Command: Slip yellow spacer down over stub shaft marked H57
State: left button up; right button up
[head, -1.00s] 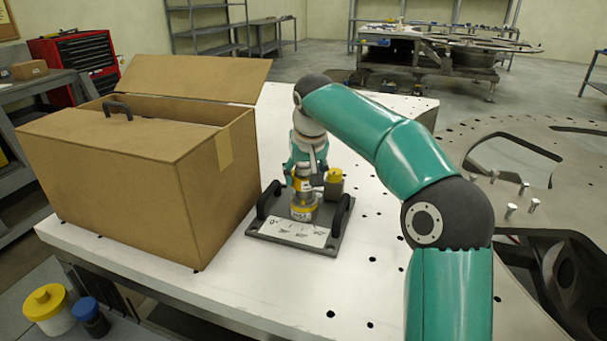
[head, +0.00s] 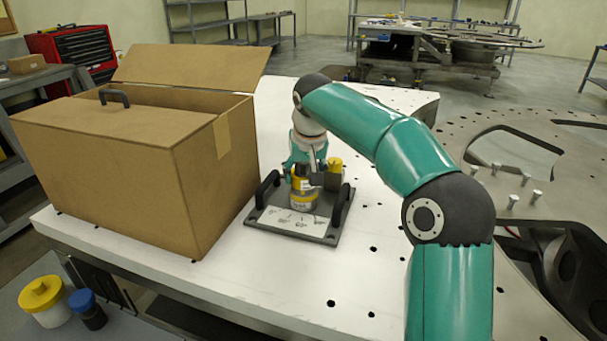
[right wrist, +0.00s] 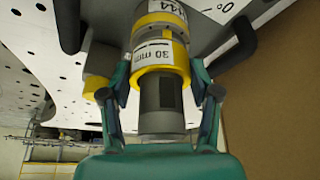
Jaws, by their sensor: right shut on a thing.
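The yellow spacer, labelled 30 mm (right wrist: 157,54), is in my right gripper (right wrist: 160,68), its fingers on either side. It also shows in the head view (head: 301,184). A grey stub shaft (right wrist: 160,96) passes through it, its bare end toward the wrist camera. Beyond the spacer is a base with a yellow band and a white label (right wrist: 163,15), partly hidden; I read an ending like 34 and cannot make out H57. In the head view my right gripper (head: 304,176) is over the base plate (head: 262,219). My left gripper is out of view.
A second yellow-topped piece (head: 334,164) stands close beside the shaft. Dark handles (head: 341,204) rise at the plate's sides. A large cardboard box (head: 110,165) stands close on the left. The white table (head: 275,285) is clear in front.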

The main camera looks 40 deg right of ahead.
jog(key=o, duration=1.3)
jog(key=v, duration=1.2)
jog(key=shift+f, duration=0.1)
